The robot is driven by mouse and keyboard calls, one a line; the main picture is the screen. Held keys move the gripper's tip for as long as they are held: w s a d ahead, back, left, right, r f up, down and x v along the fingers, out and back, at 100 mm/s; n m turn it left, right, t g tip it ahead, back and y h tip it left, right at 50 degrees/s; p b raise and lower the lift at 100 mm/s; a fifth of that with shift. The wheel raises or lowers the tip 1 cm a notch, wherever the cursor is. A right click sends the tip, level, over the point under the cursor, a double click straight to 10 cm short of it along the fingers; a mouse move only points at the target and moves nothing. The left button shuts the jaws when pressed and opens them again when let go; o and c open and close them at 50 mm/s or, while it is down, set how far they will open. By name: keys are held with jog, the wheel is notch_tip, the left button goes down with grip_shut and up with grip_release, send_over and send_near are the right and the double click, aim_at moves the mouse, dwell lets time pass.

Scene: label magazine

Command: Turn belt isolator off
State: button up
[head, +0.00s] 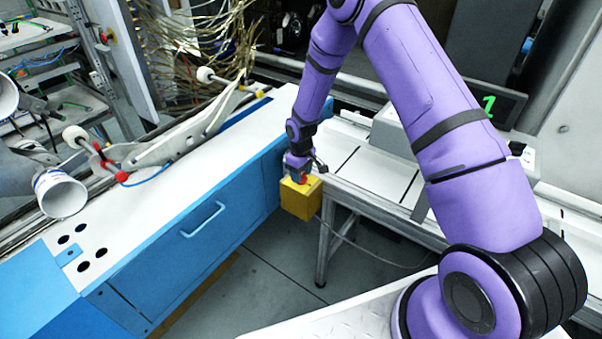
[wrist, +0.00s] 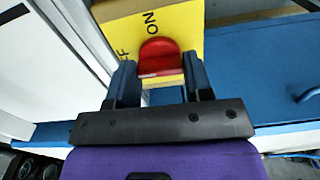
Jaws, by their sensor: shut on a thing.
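The belt isolator is a yellow box (head: 298,203) at the end of the white bench, with a red knob (head: 302,179) on its top face. In the wrist view the yellow face (wrist: 215,40) carries the word ON above the red knob (wrist: 160,55) and a partly hidden label ending in F to its left. My gripper (head: 299,165) reaches down onto the knob from above. In the wrist view its dark fingers (wrist: 158,68) stand on both sides of the knob, shut on it. The knob's pointing direction is hard to tell.
A blue cabinet (head: 215,235) with a white top stands left of the box. The white bench (head: 370,175) with dark stripes runs to the right. A metal leg (head: 323,245) stands under the bench, and a cable trails below it. The floor in front is clear.

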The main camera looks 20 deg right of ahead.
jog(key=shift+n, duration=0.4)
jog(key=o, duration=0.9)
notch_tip(320, 180, up, 11)
jog(key=shift+f, duration=0.1)
dwell(0.5)
